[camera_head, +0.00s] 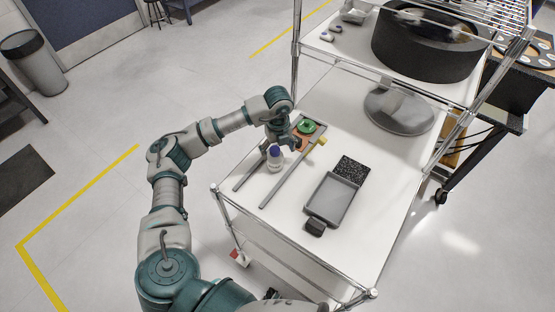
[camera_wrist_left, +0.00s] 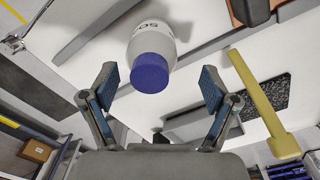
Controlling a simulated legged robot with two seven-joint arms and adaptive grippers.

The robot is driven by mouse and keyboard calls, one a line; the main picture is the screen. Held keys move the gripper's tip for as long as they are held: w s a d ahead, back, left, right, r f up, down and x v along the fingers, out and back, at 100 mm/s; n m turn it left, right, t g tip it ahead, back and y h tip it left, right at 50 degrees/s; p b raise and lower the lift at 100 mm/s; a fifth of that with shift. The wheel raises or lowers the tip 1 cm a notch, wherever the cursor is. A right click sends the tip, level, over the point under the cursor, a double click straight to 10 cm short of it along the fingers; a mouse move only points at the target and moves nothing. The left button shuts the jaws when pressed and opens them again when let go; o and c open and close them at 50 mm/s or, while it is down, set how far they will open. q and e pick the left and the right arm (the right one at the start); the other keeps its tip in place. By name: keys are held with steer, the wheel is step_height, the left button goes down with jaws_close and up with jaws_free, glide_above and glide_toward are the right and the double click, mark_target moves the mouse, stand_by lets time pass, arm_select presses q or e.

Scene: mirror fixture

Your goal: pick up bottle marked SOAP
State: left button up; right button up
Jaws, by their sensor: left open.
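The bottle (camera_head: 274,160) is white with a dark blue cap and stands on the white shelf between two grey rails. In the left wrist view the bottle (camera_wrist_left: 153,45) shows its blue cap towards me and part of its lettering, "SO". My left gripper (camera_head: 278,141) is just above and behind the bottle in the head view. In the left wrist view my left gripper (camera_wrist_left: 157,88) is open, with one finger on each side of the cap and clear space between. My right gripper is not in view.
A grey tray (camera_head: 332,199) and a black speckled block (camera_head: 351,171) lie right of the rails. A green round part (camera_head: 307,127) sits behind the bottle. A yellow piece (camera_wrist_left: 262,105) is near the right finger. Metal posts frame the cart; a large black ring (camera_head: 425,48) stands above.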

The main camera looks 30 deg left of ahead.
mark_target(276, 160)
arm_select(q)
steer(key=f, duration=0.1)
steer(key=a+f+p, duration=0.1)
steer(key=f, duration=0.3)
steer(key=shift+s+a, duration=0.25)
steer(key=shift+a, duration=0.1)
steer(key=shift+f, duration=0.2)
steer(key=shift+d, duration=0.5)
steer(key=shift+c, duration=0.7)
steer(key=shift+d+r, duration=0.1)
steer(key=shift+d, duration=0.05)
steer(key=c, duration=1.2)
steer(key=shift+a, duration=0.2)
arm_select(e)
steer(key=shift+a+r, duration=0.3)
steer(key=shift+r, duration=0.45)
